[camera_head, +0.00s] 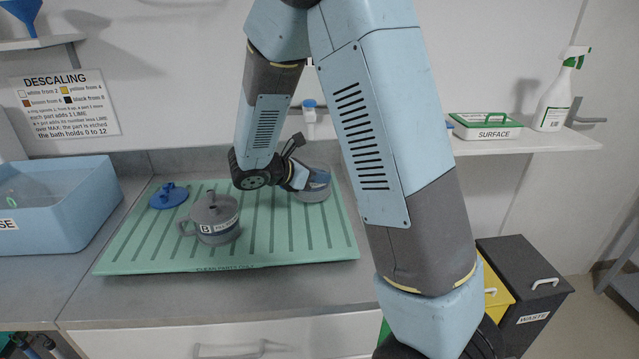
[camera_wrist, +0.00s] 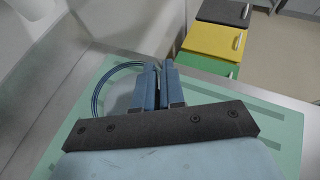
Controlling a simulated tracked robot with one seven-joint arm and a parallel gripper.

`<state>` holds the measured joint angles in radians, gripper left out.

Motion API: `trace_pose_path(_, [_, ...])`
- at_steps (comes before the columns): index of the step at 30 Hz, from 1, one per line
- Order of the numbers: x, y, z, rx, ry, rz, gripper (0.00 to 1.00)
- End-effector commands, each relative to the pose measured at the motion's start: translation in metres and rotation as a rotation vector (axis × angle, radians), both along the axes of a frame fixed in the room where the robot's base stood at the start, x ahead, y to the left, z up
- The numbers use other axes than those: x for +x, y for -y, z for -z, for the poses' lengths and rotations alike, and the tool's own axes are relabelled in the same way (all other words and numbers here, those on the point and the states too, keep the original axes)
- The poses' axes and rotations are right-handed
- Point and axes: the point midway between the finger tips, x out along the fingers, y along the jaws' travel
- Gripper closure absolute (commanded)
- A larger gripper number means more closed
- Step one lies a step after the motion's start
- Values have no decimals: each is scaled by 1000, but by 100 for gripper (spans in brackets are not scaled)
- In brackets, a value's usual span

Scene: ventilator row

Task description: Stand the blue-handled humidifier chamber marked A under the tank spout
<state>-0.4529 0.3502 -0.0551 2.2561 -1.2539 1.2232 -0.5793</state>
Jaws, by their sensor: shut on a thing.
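A round grey chamber with some blue on it (camera_head: 313,189) stands at the back right of the green drain mat (camera_head: 150,248). No letter shows on it. My gripper (camera_head: 299,178) reaches down at its left side and is shut on it; the grip itself is partly hidden by my wrist. In the wrist view my gripper (camera_wrist: 158,85) has its blue fingers close together beside a thin curved blue rim (camera_wrist: 97,88). A white fitting with a blue top (camera_head: 310,115) shows behind my arm, by the wall; I cannot tell whether it is the tank spout.
A grey lidded pot marked B (camera_head: 214,222) stands mid-mat, with a blue lid-like part (camera_head: 169,196) behind it. A blue basin (camera_head: 75,215) is at left. A shelf (camera_head: 530,141) with a spray bottle (camera_head: 553,95) and green-topped box (camera_head: 487,127) is at right, above bins (camera_head: 525,280).

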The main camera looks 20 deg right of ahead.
Motion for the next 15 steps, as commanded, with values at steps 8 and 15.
trace_pose_path(8, [0,0,20,0,1,0,100])
trace_pose_path(15, [0,0,20,1,-1,0,79])
